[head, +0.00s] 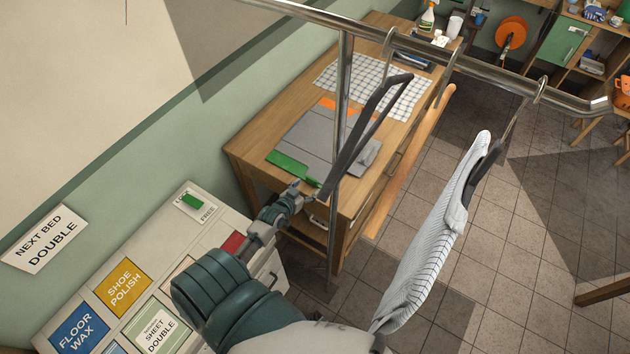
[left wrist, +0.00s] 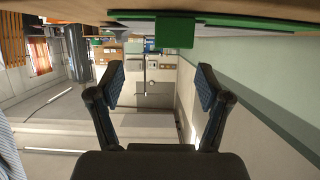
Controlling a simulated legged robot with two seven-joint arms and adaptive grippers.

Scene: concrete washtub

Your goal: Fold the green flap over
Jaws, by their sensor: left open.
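The green flap (head: 288,165) is a narrow strip along the near left edge of a grey folding board (head: 308,134) on the wooden table. In the left wrist view the green flap (left wrist: 175,32) shows at the top, with a tab hanging at the table edge. My left gripper (head: 302,188) is beside the flap's near end, at the table edge. In the left wrist view my left gripper (left wrist: 160,82) has its two fingers wide apart with nothing between them. The tab appears beyond and above the fingertips. My right gripper is not seen.
A metal rail (head: 480,68) with a post crosses above the table. A dark hanger (head: 365,130) and a striped garment (head: 435,240) hang from it. A checked cloth (head: 375,88) lies behind the board. A labelled cabinet (head: 150,290) stands at left. Tiled floor is open at right.

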